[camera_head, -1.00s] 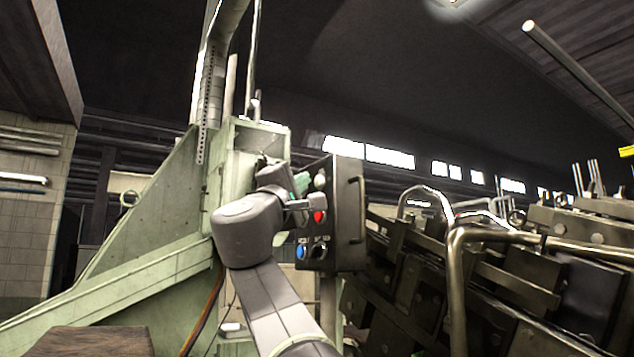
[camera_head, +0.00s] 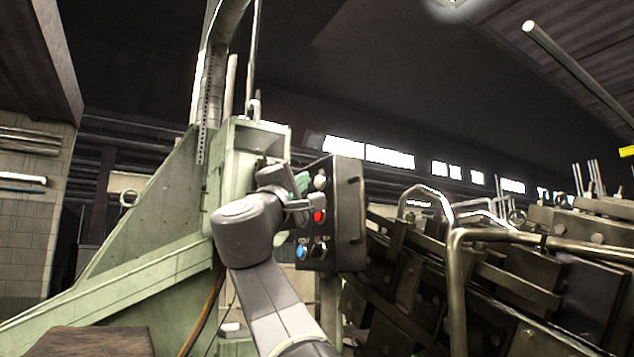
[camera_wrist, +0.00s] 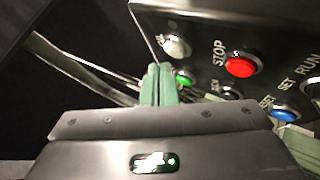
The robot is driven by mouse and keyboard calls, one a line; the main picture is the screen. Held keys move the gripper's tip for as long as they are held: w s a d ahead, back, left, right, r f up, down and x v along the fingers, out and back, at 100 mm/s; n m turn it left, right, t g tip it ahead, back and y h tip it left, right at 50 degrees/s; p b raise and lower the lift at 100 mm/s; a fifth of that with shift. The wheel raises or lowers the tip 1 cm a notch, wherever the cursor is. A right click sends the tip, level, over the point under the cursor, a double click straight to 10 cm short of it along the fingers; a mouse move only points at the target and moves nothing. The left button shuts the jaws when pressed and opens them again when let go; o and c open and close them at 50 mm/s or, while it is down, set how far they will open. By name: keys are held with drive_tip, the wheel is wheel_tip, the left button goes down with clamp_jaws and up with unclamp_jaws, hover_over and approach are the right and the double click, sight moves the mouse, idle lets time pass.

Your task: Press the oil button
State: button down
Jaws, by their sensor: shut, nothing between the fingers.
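A dark control panel carries several buttons. A white button (camera_wrist: 177,46) is at its upper left in the wrist view, with a small label I cannot read; it also shows at the panel top in the head view (camera_head: 320,180). No label clearly reads OIL. A green button (camera_wrist: 184,77) sits below the white one. My gripper (camera_wrist: 157,68) has its green fingers together and empty, with the tips just left of the white and green buttons in the wrist view. In the head view my gripper (camera_head: 299,176) is close beside the panel's upper part. I cannot tell whether it touches.
The panel also has a red STOP button (camera_wrist: 240,66), a dark button (camera_wrist: 230,90), a blue RESET button (camera_wrist: 283,112) and a SET/RUN selector (camera_wrist: 312,85). A green machine frame (camera_head: 150,240) stands left. Dark machinery with metal rails (camera_head: 460,270) fills the right.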

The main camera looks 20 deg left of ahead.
drive_tip(key=shift+w+d, duration=0.25)
drive_tip(key=shift+w, duration=0.1)
drive_tip(key=shift+w+d+b, duration=0.3)
idle(1.0)
drive_tip(key=shift+s+a, duration=0.1)
idle(0.3)
drive_tip(key=shift+s+a, duration=0.45)
drive_tip(key=shift+s, duration=0.1)
drive_tip(key=s+a, duration=0.3)
drive_tip(key=shift+s+a, duration=0.1)
drive_tip(key=shift+s, duration=0.3)
drive_tip(key=shift+w, duration=0.1)
idle(0.6)
